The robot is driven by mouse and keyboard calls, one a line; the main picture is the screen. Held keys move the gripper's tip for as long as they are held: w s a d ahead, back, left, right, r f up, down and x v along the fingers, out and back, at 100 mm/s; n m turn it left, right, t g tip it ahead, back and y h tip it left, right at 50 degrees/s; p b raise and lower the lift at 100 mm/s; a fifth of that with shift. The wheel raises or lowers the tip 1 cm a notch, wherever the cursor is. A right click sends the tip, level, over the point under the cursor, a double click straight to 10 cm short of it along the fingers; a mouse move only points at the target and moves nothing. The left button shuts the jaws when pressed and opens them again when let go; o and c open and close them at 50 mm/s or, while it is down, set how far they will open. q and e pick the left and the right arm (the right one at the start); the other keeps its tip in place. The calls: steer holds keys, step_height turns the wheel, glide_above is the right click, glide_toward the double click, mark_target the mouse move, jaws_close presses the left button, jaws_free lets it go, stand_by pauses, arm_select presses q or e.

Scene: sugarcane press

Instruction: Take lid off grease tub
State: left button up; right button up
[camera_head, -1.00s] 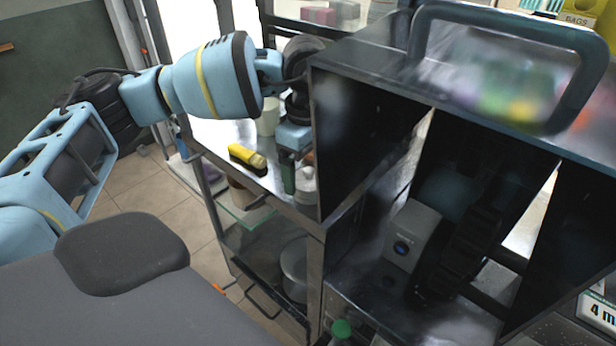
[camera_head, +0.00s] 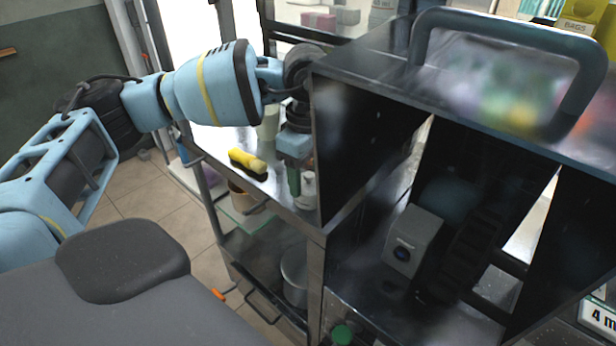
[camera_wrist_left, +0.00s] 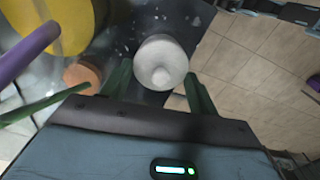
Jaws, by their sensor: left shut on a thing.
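The white grease tub (camera_head: 308,193) stands at the near right corner of the steel cart top in the head view, close to the black cabinet wall. In the left wrist view a round white lid with a central knob (camera_wrist_left: 161,63) sits between the green fingers of my left gripper (camera_wrist_left: 160,88). The gripper (camera_head: 294,182) points down beside the tub in the head view and is shut on the lid. Whether the lid is clear of the tub cannot be told; the tub below it is hidden in the wrist view. My right gripper is not in view.
A yellow brush (camera_head: 248,162) lies on the cart top (camera_head: 215,140) left of the gripper. A pale cup (camera_head: 268,125) stands behind it. The black cabinet (camera_head: 360,130) walls in the right side. Tiled floor (camera_head: 165,205) is open on the left.

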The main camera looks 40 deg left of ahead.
mark_target(307, 173)
arm_select(q)
step_height(307, 173, up, 9)
steer(key=shift+r, duration=0.45)
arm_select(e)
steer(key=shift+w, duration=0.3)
